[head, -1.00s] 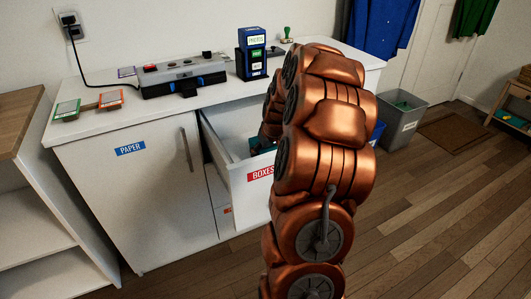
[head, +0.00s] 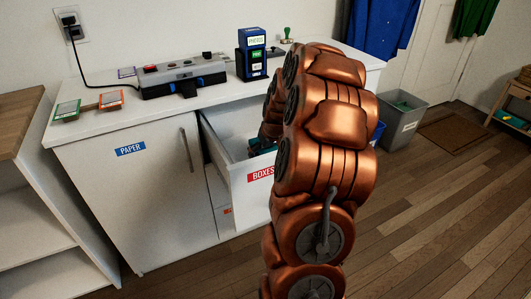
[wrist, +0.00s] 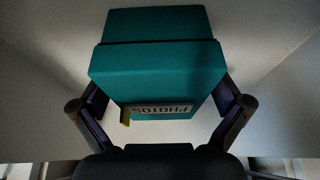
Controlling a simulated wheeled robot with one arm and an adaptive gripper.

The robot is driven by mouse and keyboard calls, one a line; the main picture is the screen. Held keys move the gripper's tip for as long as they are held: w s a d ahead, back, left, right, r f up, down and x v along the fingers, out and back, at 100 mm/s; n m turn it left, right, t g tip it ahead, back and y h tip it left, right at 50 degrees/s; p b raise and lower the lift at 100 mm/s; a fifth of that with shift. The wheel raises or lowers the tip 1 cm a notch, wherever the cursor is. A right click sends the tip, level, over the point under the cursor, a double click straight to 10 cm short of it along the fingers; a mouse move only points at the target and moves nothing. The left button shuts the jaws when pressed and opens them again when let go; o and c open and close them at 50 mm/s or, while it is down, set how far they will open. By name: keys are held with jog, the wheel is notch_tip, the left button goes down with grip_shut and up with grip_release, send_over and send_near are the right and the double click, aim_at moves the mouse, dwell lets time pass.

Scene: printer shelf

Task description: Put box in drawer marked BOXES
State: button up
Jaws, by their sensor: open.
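The teal box (wrist: 155,65) lies inside the open drawer in the wrist view, with a PHOTOS label (wrist: 162,109) upside down on its near face. My gripper (wrist: 160,100) is open, with one finger at each side of the box's near end; I cannot tell whether the fingers touch it. The drawer marked BOXES (head: 222,155) is pulled out of the white cabinet in the head view. Its red label (head: 261,174) is partly covered by my arm. My arm hides most of the box and the gripper there.
The door marked PAPER (head: 135,190) is shut. A grey bin (head: 402,122) stands right of the cabinet. The wooden floor in front is clear.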

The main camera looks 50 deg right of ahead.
jog(key=p+v, duration=0.2)
jog(key=v, duration=0.9)
jog(key=shift+s+a+r, duration=0.1)
jog(key=shift+s+r, duration=0.05)
jog(key=shift+r, duration=0.15)
jog(key=s+a+r+n+g+y+p, duration=0.1)
jog(key=s+a+r+p, duration=0.2)
jog(key=a+r+p, duration=0.7)
jog(key=s+a+r+n+g+y+p, duration=0.1)
jog(key=s+a+r+p, duration=0.3)
jog(key=a, duration=0.9)
jog(key=s+a+r+n+g+p, duration=0.1)
jog(key=s+a+r+g+p, duration=0.1)
jog(key=s+a+r+p, duration=0.4)
jog(key=s+a+r+g+p, duration=0.2)
jog(key=s+a+r+p, duration=0.4)
jog(key=s, duration=0.5)
jog(key=shift+s+a+r+n+h+p, duration=0.3)
jog(key=shift+s+a+r+n+p, duration=0.1)
jog(key=shift+r+p, duration=0.35)
jog(key=shift+f, duration=0.1)
jog(key=shift+c, duration=0.3)
